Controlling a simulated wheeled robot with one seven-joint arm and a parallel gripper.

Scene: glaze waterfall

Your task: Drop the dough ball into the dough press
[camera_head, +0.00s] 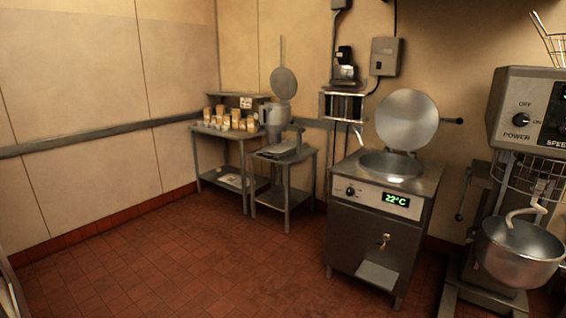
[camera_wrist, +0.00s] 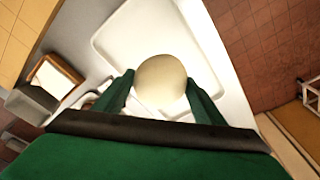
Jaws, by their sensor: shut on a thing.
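In the wrist view, a pale round dough ball (camera_wrist: 161,72) sits between the two green fingers of my gripper (camera_wrist: 159,84). The gripper is shut on it, one finger against each side. Behind the ball is a white tray-like surface (camera_wrist: 125,35) with a raised rim; I cannot tell how far below the ball it is. My gripper does not show in the head view. There, a machine with a raised round plate (camera_head: 284,83) stands on a small metal table at the back; it looks like the dough press, but its details are too small to be sure.
In the head view, a steel kettle (camera_head: 345,215) with its round lid open stands right of centre. A large mixer (camera_head: 520,250) is at the right edge. A side table (camera_head: 222,139) holds several pale containers. The red tiled floor (camera_head: 200,260) in front is clear.

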